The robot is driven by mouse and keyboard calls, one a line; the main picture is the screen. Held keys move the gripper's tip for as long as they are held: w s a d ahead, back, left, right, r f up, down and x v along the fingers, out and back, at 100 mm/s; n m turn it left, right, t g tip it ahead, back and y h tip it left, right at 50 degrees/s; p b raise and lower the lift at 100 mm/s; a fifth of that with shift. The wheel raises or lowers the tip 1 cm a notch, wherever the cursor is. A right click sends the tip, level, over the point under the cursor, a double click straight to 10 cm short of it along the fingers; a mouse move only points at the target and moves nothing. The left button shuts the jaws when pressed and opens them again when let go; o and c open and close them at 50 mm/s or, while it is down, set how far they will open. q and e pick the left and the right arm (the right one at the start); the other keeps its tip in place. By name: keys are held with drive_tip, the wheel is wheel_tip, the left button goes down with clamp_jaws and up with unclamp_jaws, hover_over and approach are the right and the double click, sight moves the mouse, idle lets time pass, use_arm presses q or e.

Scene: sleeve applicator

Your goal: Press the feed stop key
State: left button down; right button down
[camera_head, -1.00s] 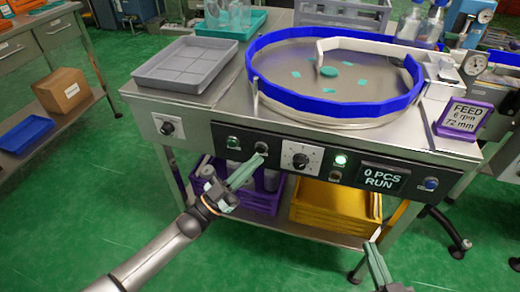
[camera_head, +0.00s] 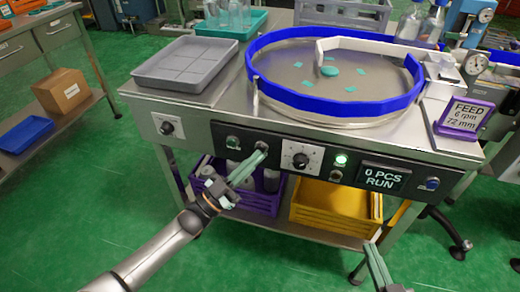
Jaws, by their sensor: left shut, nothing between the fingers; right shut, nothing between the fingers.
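The control panel (camera_head: 402,162) runs along the front of the steel bench. It carries a dim green key (camera_head: 232,142), a dark key (camera_head: 262,146), a white-faced dial (camera_head: 300,160), a lit green key (camera_head: 341,159), a small dark key (camera_head: 336,176) and a blue key (camera_head: 432,184). Their labels are too small to read, so I cannot tell which is the feed stop key. The display (camera_head: 383,178) reads 0 PCS RUN. My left gripper (camera_head: 262,156) is shut and empty, its tips just below the dark key; contact is unclear. My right gripper (camera_head: 370,246) is shut and empty, low in front of the bench.
A blue-rimmed round table (camera_head: 285,98) with teal pieces sits on the bench, beside a grey tray (camera_head: 186,64) and a purple FEED sign (camera_head: 464,117). Purple (camera_head: 262,203) and yellow (camera_head: 330,212) crates stand on the shelf below.

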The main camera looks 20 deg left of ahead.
use_arm(q)
drive_tip(key=shift+w, duration=0.35)
drive_tip(key=shift+s, duration=0.15)
idle(0.4)
drive_tip(key=shift+s+p, duration=0.35)
drive_tip(key=shift+s, duration=0.35)
drive_tip(key=s+p, duration=0.2)
drive_tip(key=s, duration=0.3)
drive_tip(key=shift+a+p, duration=0.15)
drive_tip(key=shift+p, duration=0.2)
idle(0.5)
